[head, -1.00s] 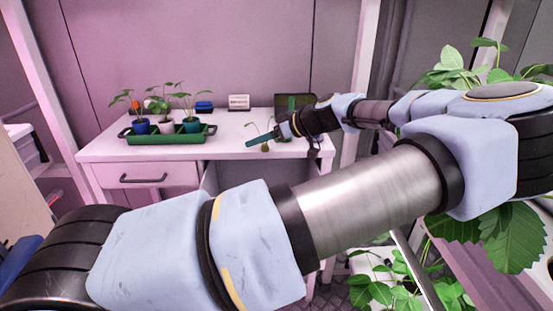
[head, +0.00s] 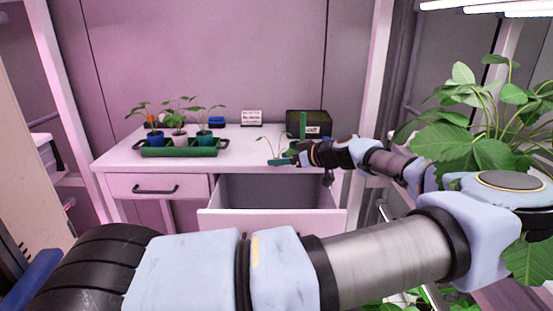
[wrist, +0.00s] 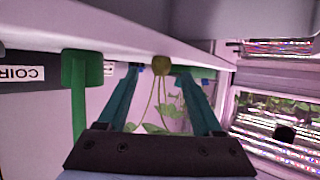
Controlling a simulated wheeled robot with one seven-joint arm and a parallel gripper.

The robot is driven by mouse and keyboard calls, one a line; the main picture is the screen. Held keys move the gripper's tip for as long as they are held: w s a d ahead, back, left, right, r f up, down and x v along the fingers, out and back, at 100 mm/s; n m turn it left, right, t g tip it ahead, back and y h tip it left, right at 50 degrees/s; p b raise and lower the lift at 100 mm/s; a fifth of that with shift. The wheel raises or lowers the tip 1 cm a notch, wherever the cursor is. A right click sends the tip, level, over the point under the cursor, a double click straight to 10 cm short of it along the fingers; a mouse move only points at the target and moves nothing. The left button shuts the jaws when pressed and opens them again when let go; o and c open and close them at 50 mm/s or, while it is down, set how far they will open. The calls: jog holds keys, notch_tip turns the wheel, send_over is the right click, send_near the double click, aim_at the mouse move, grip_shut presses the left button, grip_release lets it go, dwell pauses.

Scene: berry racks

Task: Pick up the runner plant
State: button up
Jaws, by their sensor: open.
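The runner plant is a small seedling with a brownish-green base (wrist: 161,66), thin stems and green leaves (wrist: 168,127). In the wrist view its base is near the white tabletop edge, and its stems run between my two teal fingers. In the head view its leaves (head: 283,146) rise near the right front of the white table, just by my gripper (head: 280,161). My gripper (wrist: 161,88) is open, with a finger on each side of the stems and a gap to each. Whether the base touches the table cannot be told.
A green tray (head: 178,152) with several potted seedlings stands on the white table (head: 120,157) at left. A dark box (head: 322,121) with a green strip stands behind my gripper. An open drawer (head: 272,220) juts out below. Large leafy plants (head: 465,135) fill the right.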

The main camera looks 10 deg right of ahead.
jog(key=shift+x, duration=1.35)
jog(key=shift+c, duration=0.4)
grip_shut()
